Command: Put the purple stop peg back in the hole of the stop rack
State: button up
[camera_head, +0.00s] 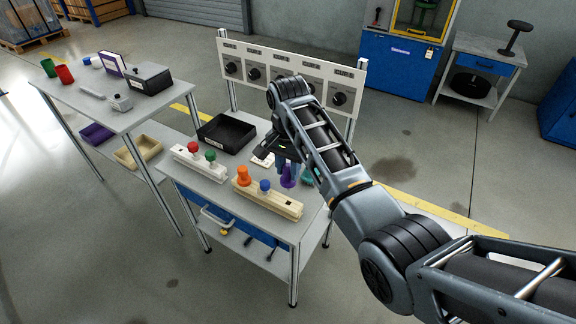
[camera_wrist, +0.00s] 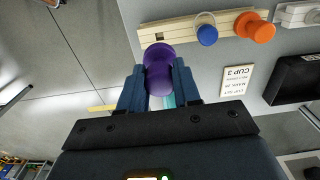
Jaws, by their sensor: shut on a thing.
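The purple stop peg (camera_head: 288,178) is in my gripper (camera_head: 284,160), above the bench top. In the wrist view the purple peg (camera_wrist: 158,66) sits between both blue fingers of my gripper (camera_wrist: 158,86), which are shut on it. A cream rack (camera_head: 268,199) with an orange peg (camera_head: 243,175) and a blue peg (camera_head: 265,186) lies along the bench's front edge. The wrist view shows a dark square hole (camera_wrist: 159,36) near the end of this rack (camera_wrist: 182,29). The purple peg appears beside that end, apart from the hole; its lower end is hidden.
A second pale rack (camera_head: 199,164) with red and green knobs stands at left. A black tray (camera_head: 226,132) lies behind it. A printed card (camera_wrist: 235,79) lies flat on the bench. A teal thing (camera_head: 308,176) is partly hidden by my arm. A dial panel (camera_head: 290,75) rises behind.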

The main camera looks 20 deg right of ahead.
aim_at(288, 179)
jog(key=shift+f+b, duration=1.2)
jog(key=shift+f, duration=1.3)
jog(key=shift+p, duration=0.8)
jog(key=shift+f+b, duration=1.25)
jog(key=shift+f, duration=0.8)
jog(key=o, duration=1)
jog(key=shift+o, duration=0.2)
jog(key=shift+r, duration=0.1)
jog(key=shift+r, duration=3.8)
